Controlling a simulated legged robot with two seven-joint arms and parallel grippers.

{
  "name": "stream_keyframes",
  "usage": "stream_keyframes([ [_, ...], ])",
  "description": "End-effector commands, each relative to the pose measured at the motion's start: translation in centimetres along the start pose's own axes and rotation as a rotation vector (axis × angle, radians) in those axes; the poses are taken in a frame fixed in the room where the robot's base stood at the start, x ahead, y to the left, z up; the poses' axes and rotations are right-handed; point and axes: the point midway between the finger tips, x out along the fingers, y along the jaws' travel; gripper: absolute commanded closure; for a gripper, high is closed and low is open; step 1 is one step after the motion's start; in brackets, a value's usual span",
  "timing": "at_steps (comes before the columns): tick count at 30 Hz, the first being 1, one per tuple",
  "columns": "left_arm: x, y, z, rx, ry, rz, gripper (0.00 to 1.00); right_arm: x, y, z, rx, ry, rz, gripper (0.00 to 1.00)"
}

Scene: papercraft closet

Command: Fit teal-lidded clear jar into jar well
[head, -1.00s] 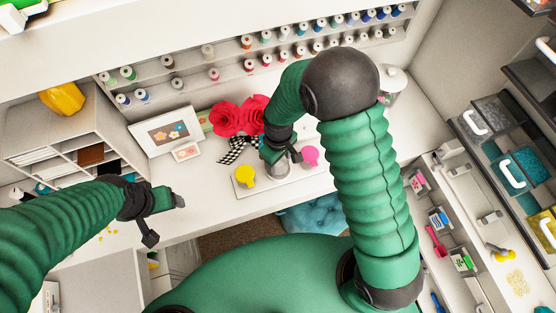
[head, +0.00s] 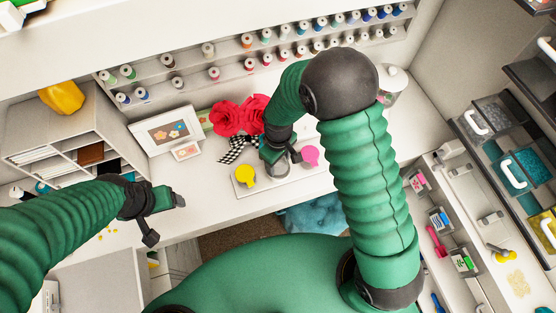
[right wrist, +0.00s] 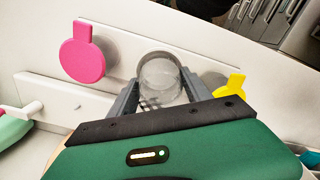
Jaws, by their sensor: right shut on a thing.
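A clear jar (right wrist: 160,78) is between the fingers of my right gripper (right wrist: 157,95) in the right wrist view. My right gripper (head: 284,158) is shut on it, over the white board between the yellow and pink round tabs. I cannot tell whether the jar is seated or just above the board. The teal lid does not show. The white board (head: 282,186) also shows in the right wrist view (right wrist: 112,40); any well under the jar is hidden. My left gripper (head: 164,218) is open and empty, away to the left.
The yellow tab (head: 244,176) and pink tab (head: 310,156) flank my right gripper closely. Red paper flowers (head: 238,116) and a framed picture (head: 168,132) stand behind to the left. Thread spools line the back rack. A lidded jar (head: 394,80) stands at the back right.

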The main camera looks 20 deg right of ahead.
Motion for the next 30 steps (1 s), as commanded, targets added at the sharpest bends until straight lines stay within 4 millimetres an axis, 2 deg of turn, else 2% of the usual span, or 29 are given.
stream_keyframes([
  [14, 0.9, 0.0, 0.2, 0.0, 0.0, 0.0, 0.27, 1.3, 0.0, 0.0, 0.0, 0.0, 0.0, 0.91],
  [15, 0.9, 0.0, 0.2, 0.0, 0.0, 0.0, 0.27, 1.3, 0.0, 0.0, 0.0, 0.0, 0.0, 0.42],
  [21, 0.8, 0.0, 0.2, 0.0, 0.0, 0.0, 0.27, 1.2, 0.0, 0.0, 0.0, 0.0, 0.0, 0.18],
  [30, 0.8, 0.0, 0.2, 0.0, 0.0, 0.0, 0.27, 1.1, 0.0, 0.0, 0.0, 0.001, 0.0, 0.18],
])
